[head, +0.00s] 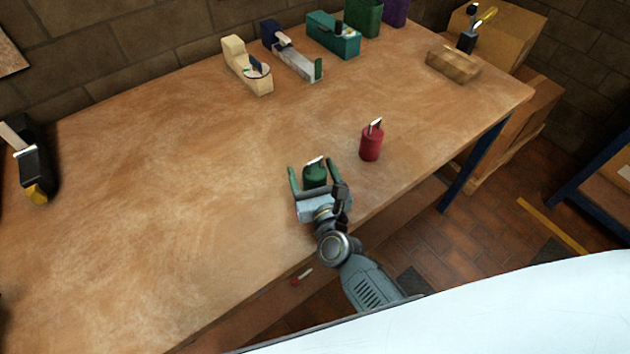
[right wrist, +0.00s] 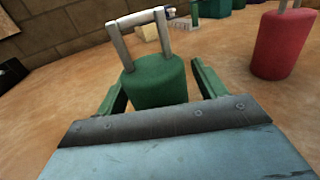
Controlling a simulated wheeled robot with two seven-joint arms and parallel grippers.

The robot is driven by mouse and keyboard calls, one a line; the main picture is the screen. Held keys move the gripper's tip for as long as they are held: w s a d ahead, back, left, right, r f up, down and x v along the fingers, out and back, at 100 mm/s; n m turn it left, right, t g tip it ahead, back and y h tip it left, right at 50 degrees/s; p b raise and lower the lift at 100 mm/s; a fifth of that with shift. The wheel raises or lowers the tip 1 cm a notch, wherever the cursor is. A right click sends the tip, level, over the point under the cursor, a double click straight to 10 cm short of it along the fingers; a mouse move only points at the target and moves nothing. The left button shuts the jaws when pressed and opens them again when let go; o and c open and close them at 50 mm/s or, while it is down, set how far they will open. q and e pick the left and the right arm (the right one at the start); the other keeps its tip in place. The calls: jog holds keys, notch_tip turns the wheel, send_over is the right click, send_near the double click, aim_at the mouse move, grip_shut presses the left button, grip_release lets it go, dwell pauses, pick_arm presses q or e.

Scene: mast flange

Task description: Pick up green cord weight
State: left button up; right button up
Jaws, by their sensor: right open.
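The green cord weight (head: 315,175) is a short green cylinder with a metal loop handle on top, standing upright on the wooden table. It also shows in the right wrist view (right wrist: 156,82), between the two green fingers. My right gripper (head: 311,173) is open, with one finger on each side of the weight; it also shows in the right wrist view (right wrist: 158,90). Its palm hides the weight's lower near part. I cannot tell whether either finger touches it. My left gripper is in neither view.
A red weight (head: 371,142) with a similar handle stands to the right, also in the right wrist view (right wrist: 283,44). A cream tool (head: 245,66), a teal box (head: 333,37) and a brown block (head: 453,64) are at the back. A black and yellow tool (head: 33,170) lies left. The table's middle is clear.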

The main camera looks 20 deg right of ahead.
jog(key=c, duration=1.3)
notch_tip(320, 180, up, 10)
jog(key=p, duration=0.4)
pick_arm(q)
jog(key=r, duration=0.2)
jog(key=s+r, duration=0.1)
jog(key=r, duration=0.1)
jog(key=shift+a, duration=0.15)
pick_arm(e)
jog(key=shift+s, duration=0.1)
